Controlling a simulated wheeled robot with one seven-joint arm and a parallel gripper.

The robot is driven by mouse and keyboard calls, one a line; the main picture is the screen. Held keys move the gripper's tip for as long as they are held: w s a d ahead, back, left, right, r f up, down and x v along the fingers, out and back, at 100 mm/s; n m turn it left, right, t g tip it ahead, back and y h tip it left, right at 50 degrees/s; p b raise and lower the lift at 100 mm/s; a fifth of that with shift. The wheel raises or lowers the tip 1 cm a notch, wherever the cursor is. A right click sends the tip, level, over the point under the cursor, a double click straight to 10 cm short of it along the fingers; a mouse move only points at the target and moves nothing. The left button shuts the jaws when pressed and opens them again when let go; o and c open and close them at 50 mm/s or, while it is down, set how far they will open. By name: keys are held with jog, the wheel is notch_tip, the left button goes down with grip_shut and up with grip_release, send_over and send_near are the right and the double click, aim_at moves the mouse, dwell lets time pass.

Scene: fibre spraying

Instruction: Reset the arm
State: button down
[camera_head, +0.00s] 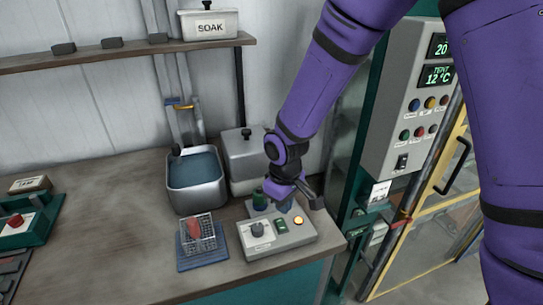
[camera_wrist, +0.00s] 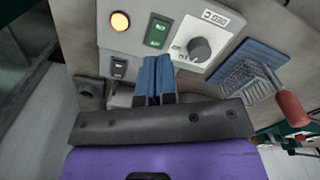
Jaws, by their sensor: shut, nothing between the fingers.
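My purple arm (camera_head: 325,75) reaches down from the upper right in the head view. My gripper (camera_wrist: 155,62) has its two blue fingers together with nothing between them. It points at a grey control box (camera_head: 262,249), close to the box's edge; whether it touches cannot be told. The box also shows in the wrist view (camera_wrist: 138,10), with a lit amber lamp (camera_wrist: 120,21), a green rocker switch (camera_wrist: 157,31) and a grey knob (camera_wrist: 199,50). In the head view my wrist partly hides the back of the box.
A wire basket (camera_head: 203,233) with a red handle stands on a blue mat (camera_head: 186,262) left of the box. Behind are a water-filled basin (camera_head: 196,204) and a lidded grey container (camera_head: 240,150). A tall control cabinet (camera_head: 403,120) stands right. The bench's left middle (camera_head: 110,210) is clear.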

jog(key=s+d+r+m+t, duration=0.1)
jog(key=s+d+r+m, duration=0.1)
jog(key=d+r, duration=0.65)
jog(key=s+d+r+m+t, duration=0.15)
jog(key=d+r, duration=0.45)
jog(key=r, duration=0.6)
jog(key=s+d+r+m+t, duration=0.1)
jog(key=s+d+r+m, duration=0.1)
jog(key=s+d+r, duration=0.3)
jog(key=s+d+r+m+t, duration=0.1)
jog(key=s+d+r+m, duration=0.2)
jog(key=s, duration=0.7)
notch_tip(320, 180, up, 2)
jog(key=shift+d+m+t, duration=0.35)
jog(key=shift+d, duration=0.7)
